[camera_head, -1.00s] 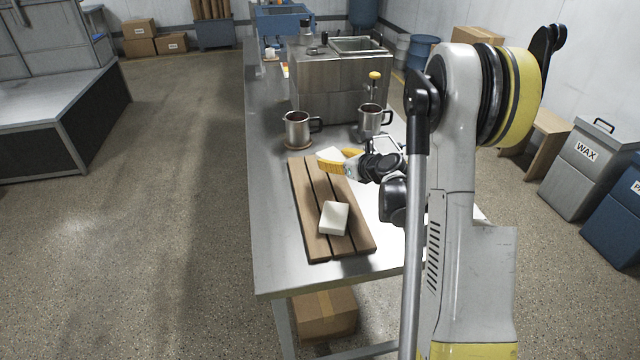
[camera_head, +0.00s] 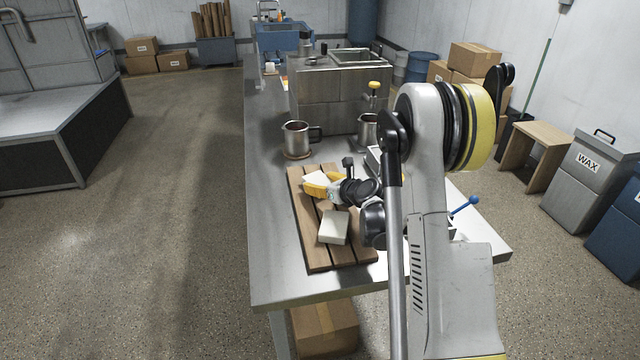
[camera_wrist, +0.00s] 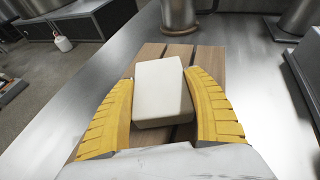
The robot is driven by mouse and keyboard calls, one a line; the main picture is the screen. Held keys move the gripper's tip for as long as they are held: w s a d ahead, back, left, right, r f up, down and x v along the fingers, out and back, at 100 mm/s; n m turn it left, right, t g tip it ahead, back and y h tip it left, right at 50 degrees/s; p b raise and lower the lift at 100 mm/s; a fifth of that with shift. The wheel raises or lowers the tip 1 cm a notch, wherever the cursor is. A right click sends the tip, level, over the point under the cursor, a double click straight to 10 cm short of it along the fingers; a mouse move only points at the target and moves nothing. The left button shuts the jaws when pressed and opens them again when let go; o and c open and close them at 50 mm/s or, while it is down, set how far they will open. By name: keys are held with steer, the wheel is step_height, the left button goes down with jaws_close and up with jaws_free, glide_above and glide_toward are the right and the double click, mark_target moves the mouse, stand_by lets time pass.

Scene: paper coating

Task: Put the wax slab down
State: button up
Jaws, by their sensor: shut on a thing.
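My gripper (camera_head: 322,185) has yellow ribbed fingers and is shut on a white wax slab (camera_head: 316,178) over the far part of the slatted wooden board (camera_head: 313,239). In the wrist view the slab (camera_wrist: 160,90) sits between the two fingers (camera_wrist: 160,112), with the board's slats (camera_wrist: 150,52) beneath and beyond it. I cannot tell whether the slab touches the board. A second white slab (camera_head: 333,227) lies on the near part of the board, apart from the held one.
A metal mug (camera_head: 296,138) stands on a round coaster beyond the board, with another mug (camera_head: 368,129) to its right. A large steel unit (camera_head: 340,95) stands behind them. The bench (camera_head: 268,240) is bare left of the board. A bin marked WAX (camera_head: 583,185) stands at right.

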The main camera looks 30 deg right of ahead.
steer(key=o, duration=1.3)
